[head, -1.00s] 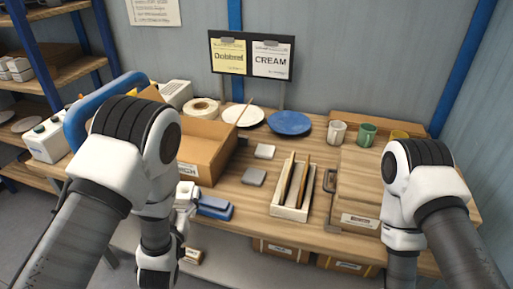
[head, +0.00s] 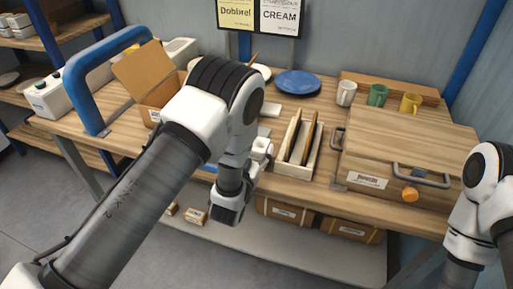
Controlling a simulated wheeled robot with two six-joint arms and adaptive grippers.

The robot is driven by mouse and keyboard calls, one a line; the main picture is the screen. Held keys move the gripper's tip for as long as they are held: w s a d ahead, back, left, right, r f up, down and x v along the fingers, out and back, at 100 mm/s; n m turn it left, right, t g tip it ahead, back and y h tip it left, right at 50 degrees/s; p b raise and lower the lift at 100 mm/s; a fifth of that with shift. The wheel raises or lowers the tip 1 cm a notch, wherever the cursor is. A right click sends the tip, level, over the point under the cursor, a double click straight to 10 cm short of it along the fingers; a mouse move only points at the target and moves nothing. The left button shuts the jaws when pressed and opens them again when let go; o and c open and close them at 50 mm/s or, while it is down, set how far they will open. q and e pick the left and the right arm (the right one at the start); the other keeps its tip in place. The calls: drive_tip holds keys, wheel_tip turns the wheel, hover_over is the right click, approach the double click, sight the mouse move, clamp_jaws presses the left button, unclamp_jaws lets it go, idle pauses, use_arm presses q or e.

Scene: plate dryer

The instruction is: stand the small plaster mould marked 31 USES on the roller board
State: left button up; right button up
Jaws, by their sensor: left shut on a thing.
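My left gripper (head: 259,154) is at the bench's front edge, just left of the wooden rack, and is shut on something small. Its wrist hides most of what it holds, so I cannot tell which thing it is. A pale, flat block (head: 268,109) lies on the bench behind the gripper, and its marking cannot be read. No 31 USES mark is legible. I cannot make out the roller board for certain. My right arm shows at the right edge, but its gripper is out of the picture.
The wooden rack (head: 281,167) holds upright boards. A blue plate (head: 298,83) and several mugs stand behind. An open cardboard box (head: 150,80) and blue frame (head: 75,95) are left.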

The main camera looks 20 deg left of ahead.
use_arm(q)
drive_tip(key=shift+f, duration=0.15)
drive_tip(key=o, duration=1.4)
